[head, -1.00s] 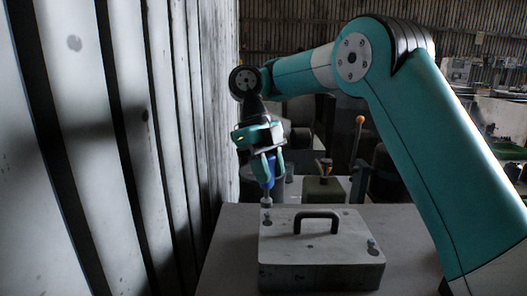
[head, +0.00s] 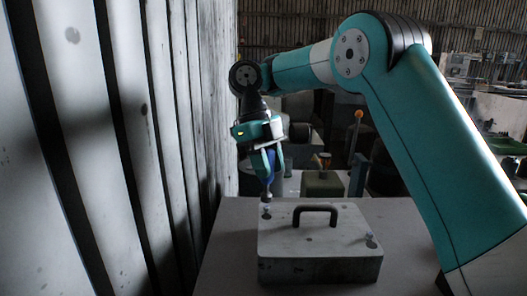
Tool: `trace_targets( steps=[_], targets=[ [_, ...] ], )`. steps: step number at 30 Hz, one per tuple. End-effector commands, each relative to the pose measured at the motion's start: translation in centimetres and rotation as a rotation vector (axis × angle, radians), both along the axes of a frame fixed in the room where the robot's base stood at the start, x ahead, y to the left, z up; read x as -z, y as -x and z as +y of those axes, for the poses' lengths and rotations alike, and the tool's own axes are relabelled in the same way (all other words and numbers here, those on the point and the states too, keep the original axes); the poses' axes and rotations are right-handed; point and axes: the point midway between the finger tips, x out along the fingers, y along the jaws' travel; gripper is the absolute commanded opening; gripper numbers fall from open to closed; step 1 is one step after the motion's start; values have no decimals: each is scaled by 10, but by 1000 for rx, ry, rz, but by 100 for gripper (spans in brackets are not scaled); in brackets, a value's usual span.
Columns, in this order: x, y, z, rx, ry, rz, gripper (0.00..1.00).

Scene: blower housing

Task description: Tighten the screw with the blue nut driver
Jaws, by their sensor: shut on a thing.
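My gripper (head: 267,172) is shut on the blue nut driver (head: 271,164) and holds it roughly upright, with a slight tilt, over the box's far left corner. The fingers cover part of the blue handle. The driver's grey shaft (head: 267,190) points down at a small screw (head: 265,210) on the grey box (head: 318,268). The driver's lower end is at or just above this screw; I cannot tell if they touch. A second screw (head: 370,238) stands upright near the right front of the box top, away from my gripper.
A dark arched handle (head: 316,208) rises from the middle of the box top. The box sits on a grey table (head: 222,262), with bare room at its left. A slatted wall (head: 160,150) runs close along the left. An orange-knobbed lever (head: 359,115) and machinery stand behind.

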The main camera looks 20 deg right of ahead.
Motion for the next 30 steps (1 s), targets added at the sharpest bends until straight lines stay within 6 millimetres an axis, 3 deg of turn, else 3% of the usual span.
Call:
trace_targets(
  steps=[1, 2, 19, 30],
  targets=[
    [21, -1, -1, 0, 0, 0, 3],
    [21, -1, -1, 1, 0, 0, 3],
    [-5, 2, -3, 9, 3, -3, 3],
    [-28, 14, 8, 8, 13, -14, 3]
  ],
)
